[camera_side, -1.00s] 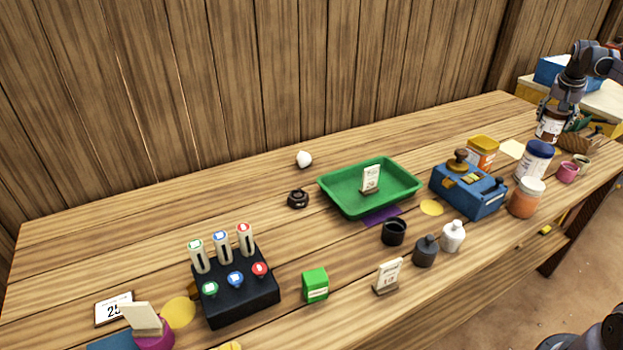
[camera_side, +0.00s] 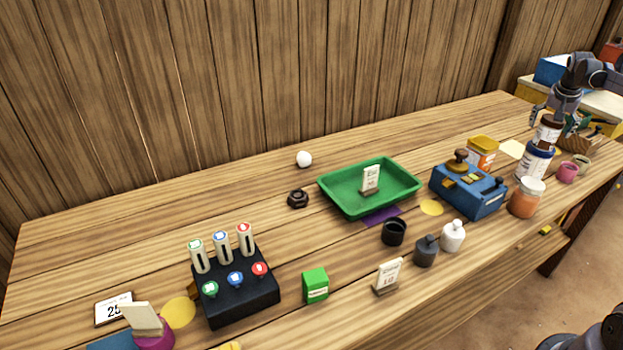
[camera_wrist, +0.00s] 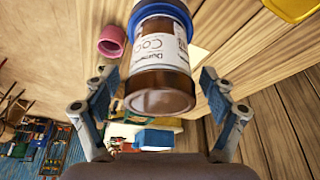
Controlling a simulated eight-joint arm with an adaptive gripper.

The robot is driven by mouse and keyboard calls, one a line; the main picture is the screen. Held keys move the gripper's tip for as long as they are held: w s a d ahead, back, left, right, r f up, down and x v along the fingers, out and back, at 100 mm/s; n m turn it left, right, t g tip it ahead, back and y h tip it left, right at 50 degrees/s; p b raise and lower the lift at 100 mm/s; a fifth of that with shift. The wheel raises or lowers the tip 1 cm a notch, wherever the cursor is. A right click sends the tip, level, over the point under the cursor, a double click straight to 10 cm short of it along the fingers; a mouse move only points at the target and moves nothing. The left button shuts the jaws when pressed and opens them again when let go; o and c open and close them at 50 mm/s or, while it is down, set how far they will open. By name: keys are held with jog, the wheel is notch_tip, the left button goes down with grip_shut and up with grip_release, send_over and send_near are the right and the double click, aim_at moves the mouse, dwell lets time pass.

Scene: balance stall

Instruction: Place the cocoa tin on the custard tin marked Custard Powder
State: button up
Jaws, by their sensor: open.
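The cocoa tin (camera_side: 548,132), brown with a white label, stands upright on top of the blue-lidded tin (camera_side: 536,161) at the right end of the table. In the wrist view the cocoa tin (camera_wrist: 160,55) shows part of the word "Cocoa", and the blue lid (camera_wrist: 181,8) of the lower tin shows beyond it. I cannot read the lower tin's label. My gripper (camera_side: 556,118) is open around the cocoa tin. In the wrist view my gripper (camera_wrist: 160,88) has its fingers spread to either side, with gaps to the tin.
A blue device (camera_side: 468,190) and a green tray (camera_side: 345,202) lie further left.

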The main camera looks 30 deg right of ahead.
jog(key=v, duration=1.2)
jog(key=w+a+r+n+t, duration=0.1)
jog(key=a+n, duration=0.2)
jog(key=a, duration=1.1)
jog(key=w+a+r+n+t, duration=0.1)
jog(key=w+a+n+t, duration=0.15)
jog(key=a, duration=1.15)
jog(key=s+a+f+n+t+y, duration=0.1)
jog(key=s+a+f+n, duration=0.3)
jog(key=a, duration=0.7)
jog(key=s+a+f+n+t+y, duration=0.1)
jog(key=s+a+f+n+y, duration=0.2)
jog(key=s+a+f, duration=0.5)
jog(key=s+a+n, duration=0.1)
jog(key=s+a, duration=0.1)
jog(key=a, duration=0.2)
jog(key=shift+s, duration=0.25)
